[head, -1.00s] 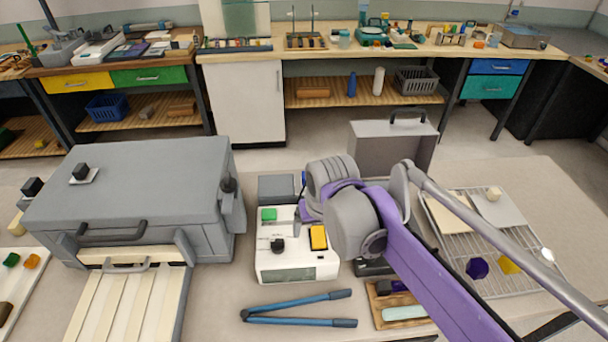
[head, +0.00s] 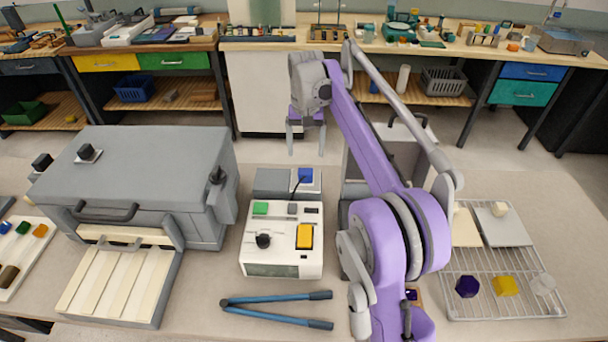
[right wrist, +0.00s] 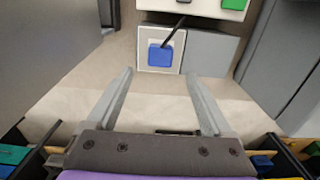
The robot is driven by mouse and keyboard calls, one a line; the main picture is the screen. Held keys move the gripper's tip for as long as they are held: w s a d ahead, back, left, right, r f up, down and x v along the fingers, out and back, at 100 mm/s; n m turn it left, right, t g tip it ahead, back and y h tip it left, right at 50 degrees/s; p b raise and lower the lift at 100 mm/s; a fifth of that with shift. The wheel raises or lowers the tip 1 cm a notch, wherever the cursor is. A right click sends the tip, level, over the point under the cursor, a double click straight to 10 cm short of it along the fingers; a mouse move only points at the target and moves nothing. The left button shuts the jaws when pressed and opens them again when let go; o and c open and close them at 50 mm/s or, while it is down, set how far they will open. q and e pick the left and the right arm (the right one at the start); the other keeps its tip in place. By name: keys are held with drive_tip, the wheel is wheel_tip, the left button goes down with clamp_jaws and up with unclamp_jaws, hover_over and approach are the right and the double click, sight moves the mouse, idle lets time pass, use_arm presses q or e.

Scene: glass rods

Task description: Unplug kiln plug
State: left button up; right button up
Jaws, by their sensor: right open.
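The blue kiln plug (head: 305,175) sits in a pale socket plate on a low grey box (head: 270,182) behind the white kiln controller (head: 253,228). A dark cord runs from the plug towards the controller. In the right wrist view the plug (right wrist: 160,56) lies ahead of the fingertips, roughly centred between them. My right gripper (head: 306,145) is open and empty, fingers pointing down, on the far side of the plug and apart from it. The grey kiln (head: 150,180) stands to the left. My left gripper is not in view.
A grey case (head: 360,170) stands right of the socket box, partly behind my right arm. Blue tongs (head: 275,299) lie in front of the controller. A wire rack (head: 500,306) with small blocks is at the right. Bare table lies between kiln and controller.

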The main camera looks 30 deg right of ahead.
sight(306, 171)
wheel_tip(306, 171, down, 8)
drive_tip(key=b, duration=0.4)
drive_tip(key=shift+b, duration=0.3)
drive_tip(key=shift+f, duration=0.5)
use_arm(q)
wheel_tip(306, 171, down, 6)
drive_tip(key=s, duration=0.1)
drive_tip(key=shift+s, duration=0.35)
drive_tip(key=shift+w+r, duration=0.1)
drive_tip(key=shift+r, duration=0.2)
use_arm(e)
clamp_jaws()
idle(0.5)
